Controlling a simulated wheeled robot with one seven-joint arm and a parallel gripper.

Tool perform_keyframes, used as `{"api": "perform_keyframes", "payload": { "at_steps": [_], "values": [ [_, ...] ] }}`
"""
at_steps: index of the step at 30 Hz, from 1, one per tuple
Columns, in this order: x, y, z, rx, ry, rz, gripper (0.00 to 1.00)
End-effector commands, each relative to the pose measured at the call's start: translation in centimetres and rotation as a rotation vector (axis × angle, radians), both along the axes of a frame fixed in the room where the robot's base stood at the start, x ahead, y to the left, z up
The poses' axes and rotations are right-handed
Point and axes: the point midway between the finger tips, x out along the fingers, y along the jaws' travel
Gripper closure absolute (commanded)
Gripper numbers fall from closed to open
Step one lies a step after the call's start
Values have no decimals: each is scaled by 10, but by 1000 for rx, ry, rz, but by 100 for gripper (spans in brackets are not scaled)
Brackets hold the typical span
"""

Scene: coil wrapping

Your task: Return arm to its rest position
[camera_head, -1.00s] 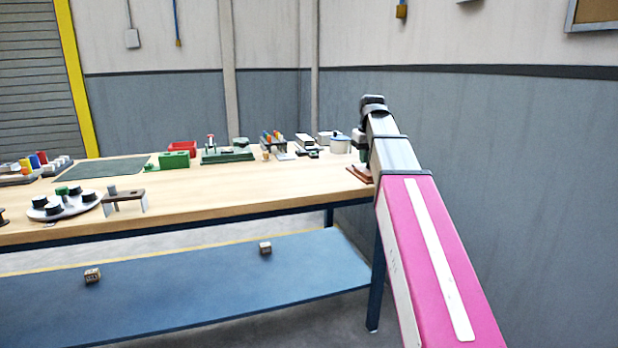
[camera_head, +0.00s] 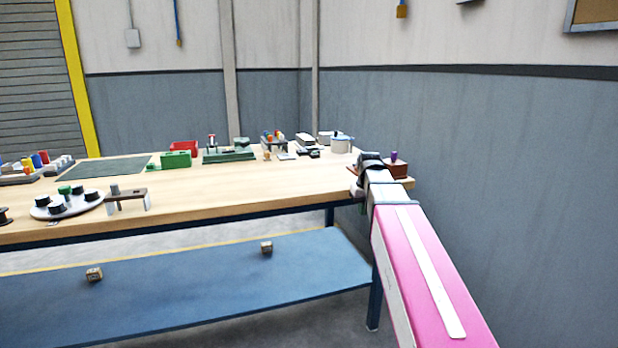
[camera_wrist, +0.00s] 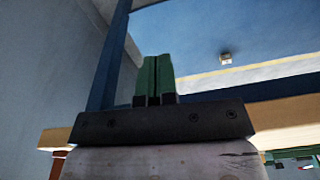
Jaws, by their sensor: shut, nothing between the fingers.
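My pink and grey arm (camera_head: 420,262) reaches from the lower right toward the right end of the workbench in the head view. Its far end is beside the bench's right front corner, and my gripper's fingertips are hidden there. In the wrist view my gripper (camera_wrist: 155,78) shows as two green fingers standing side by side, touching. It is shut with nothing between the fingers.
The wooden workbench (camera_head: 250,187) holds several items, including a white round tray (camera_head: 87,209), a green mat (camera_head: 100,168) and a pot (camera_head: 341,144). A brown box (camera_head: 396,169) stands near my arm. The blue lower shelf (camera_head: 200,295) carries two small cubes. A grey wall is at right.

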Motion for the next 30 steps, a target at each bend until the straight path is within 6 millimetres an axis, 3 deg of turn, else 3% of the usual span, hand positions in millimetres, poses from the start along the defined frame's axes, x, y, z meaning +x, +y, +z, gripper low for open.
{"api": "perform_keyframes", "payload": {
  "at_steps": [1,6,18,24,30],
  "values": [
    [-12,0,-22,-1,9,-11,100],
    [-37,0,-79,-3,26,-50,100],
    [-114,0,-199,-13,68,-140,100],
    [-153,0,-243,-18,85,-179,100],
    [-174,0,-264,-21,93,-199,100]
  ]
}}
